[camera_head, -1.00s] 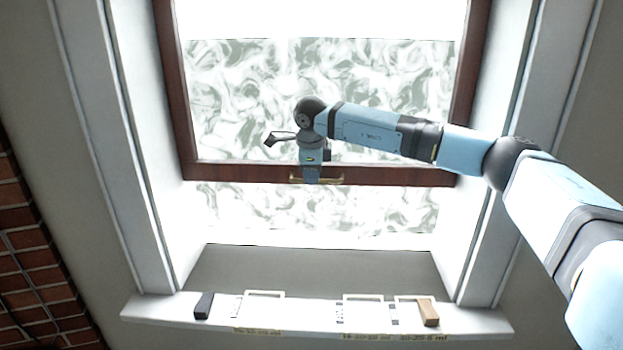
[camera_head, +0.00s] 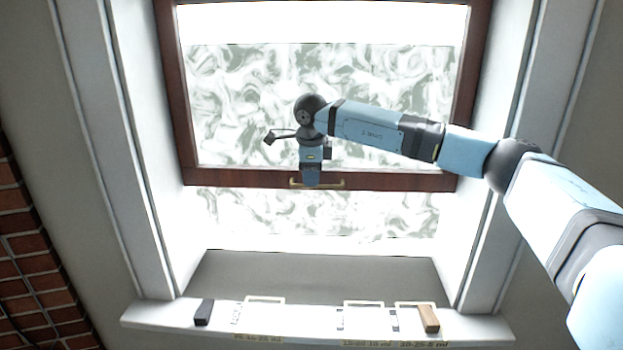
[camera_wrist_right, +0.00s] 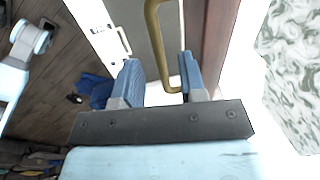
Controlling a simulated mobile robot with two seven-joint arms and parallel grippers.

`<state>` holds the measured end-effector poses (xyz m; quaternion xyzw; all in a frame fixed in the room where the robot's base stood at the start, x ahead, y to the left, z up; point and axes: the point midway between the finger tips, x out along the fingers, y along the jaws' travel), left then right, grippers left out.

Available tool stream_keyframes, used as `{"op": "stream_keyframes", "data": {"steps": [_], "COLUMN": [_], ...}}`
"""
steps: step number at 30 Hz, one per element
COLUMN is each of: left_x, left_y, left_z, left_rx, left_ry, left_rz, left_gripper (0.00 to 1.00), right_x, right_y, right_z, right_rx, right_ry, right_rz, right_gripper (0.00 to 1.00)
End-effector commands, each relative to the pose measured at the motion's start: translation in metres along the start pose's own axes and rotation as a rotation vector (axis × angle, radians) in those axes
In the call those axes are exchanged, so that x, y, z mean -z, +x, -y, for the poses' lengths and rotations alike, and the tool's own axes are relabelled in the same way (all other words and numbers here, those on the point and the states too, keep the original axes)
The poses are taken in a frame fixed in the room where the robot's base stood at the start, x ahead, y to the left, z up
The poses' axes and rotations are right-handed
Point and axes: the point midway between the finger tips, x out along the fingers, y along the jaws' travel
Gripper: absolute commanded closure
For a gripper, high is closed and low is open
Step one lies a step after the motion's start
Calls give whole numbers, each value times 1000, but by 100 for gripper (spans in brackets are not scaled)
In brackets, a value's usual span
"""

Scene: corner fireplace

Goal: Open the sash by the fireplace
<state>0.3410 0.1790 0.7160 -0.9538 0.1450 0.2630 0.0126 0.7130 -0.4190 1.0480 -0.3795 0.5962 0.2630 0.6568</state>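The sash is a dark reddish wooden frame (camera_head: 230,178) with patterned glass in a deep white window recess. A brass bar handle (camera_head: 335,184) is on its bottom rail. My right gripper (camera_head: 311,183) is at the left-middle part of this handle. In the right wrist view, the gripper's blue fingers (camera_wrist_right: 160,82) are apart, with the bent brass handle (camera_wrist_right: 153,30) passing between them, closer to the right finger. I cannot tell whether that finger touches it. My left gripper is in neither view now.
A white sill (camera_head: 275,318) runs below the recess. It carries a black block (camera_head: 204,312), a brown wooden block (camera_head: 428,318) and several pale, bracket-shaped items. A brick wall (camera_head: 35,270) is at the lower left. Patterned glass also shows below the sash.

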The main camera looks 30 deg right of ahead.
Motion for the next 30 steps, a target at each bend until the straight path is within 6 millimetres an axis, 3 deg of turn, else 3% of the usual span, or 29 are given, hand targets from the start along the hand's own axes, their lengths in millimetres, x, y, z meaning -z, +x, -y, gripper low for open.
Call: {"op": "stream_keyframes", "data": {"steps": [9, 15, 21, 30], "left_x": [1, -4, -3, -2], "left_y": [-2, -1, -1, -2], "left_z": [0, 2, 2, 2], "left_rx": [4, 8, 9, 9], "left_ry": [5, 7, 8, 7], "left_rz": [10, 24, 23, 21], "left_gripper": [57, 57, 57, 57], "right_x": [-1, 0, 0, 0], "right_y": [-75, -106, -117, -117], "right_z": [1, 1, 0, 0], "right_rx": [4, 2, 1, 1], "right_ry": [0, 0, 0, 0], "right_rz": [3, 2, 1, 1], "right_gripper": [62, 62, 62, 62]}}
